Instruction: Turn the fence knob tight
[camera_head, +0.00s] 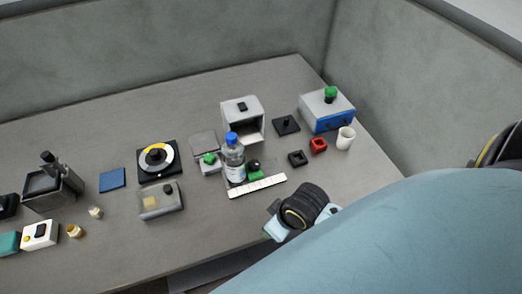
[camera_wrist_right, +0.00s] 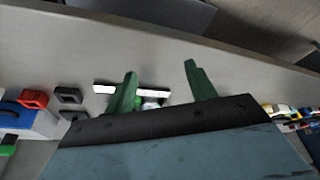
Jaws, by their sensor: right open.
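A white marked strip (camera_head: 257,186) lies on the bench near the middle. Just behind it are a small green block (camera_head: 255,176) and a dark round knob (camera_head: 253,165), beside a blue-capped clear bottle (camera_head: 235,160). I cannot tell for sure which knob is the fence knob. My right gripper (camera_head: 272,226) is in front and to the right of the strip, apart from it. In the right wrist view its green fingers (camera_wrist_right: 160,84) are spread and empty, with the strip (camera_wrist_right: 153,92) beyond, partly hidden by one finger. My left gripper is out of view.
A grey open-fronted box (camera_head: 241,108), a blue-fronted box with a green knob (camera_head: 328,112), a red block (camera_head: 318,145) and a white cup (camera_head: 346,138) stand behind. A dial (camera_head: 157,159) and a clear box (camera_head: 160,202) are at left. The front bench edge is clear.

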